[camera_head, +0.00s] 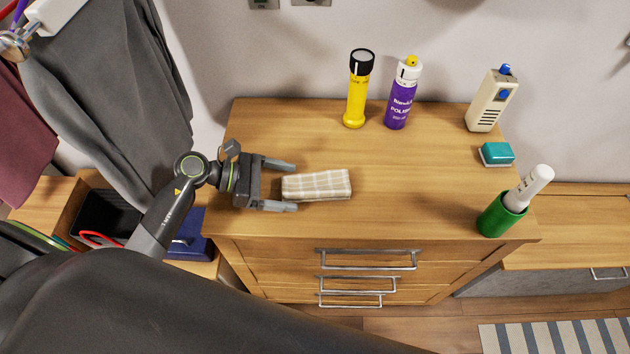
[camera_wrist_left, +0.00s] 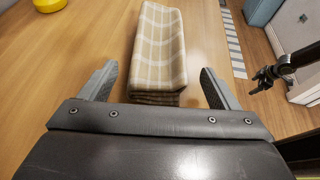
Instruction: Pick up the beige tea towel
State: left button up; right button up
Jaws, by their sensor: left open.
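The beige tea towel (camera_head: 318,185), checked with pale lines and folded into a block, lies on the wooden chest top. My left gripper (camera_head: 283,187) is open, its two fingers pointing right, one on the far side and one on the near side of the towel's left end. In the left wrist view the towel (camera_wrist_left: 160,52) stretches away from between the open fingers (camera_wrist_left: 158,88), with a gap on each side. Its near end sits close to the gripper's palm.
On the chest top (camera_head: 400,213) stand a yellow torch (camera_head: 356,95), a purple spray can (camera_head: 402,98), a beige device (camera_head: 491,102), a teal sponge (camera_head: 497,153) and a green holder (camera_head: 500,216). Grey cloth (camera_head: 110,85) hangs at the left. The wood right of the towel is clear.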

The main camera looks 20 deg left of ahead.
aim_at(299, 187)
pick_arm(q)
jog(key=shift+p+x, duration=0.55)
jog(key=shift+x, duration=1.3)
jog(key=shift+w+r, duration=0.1)
jog(key=shift+a, duration=0.1)
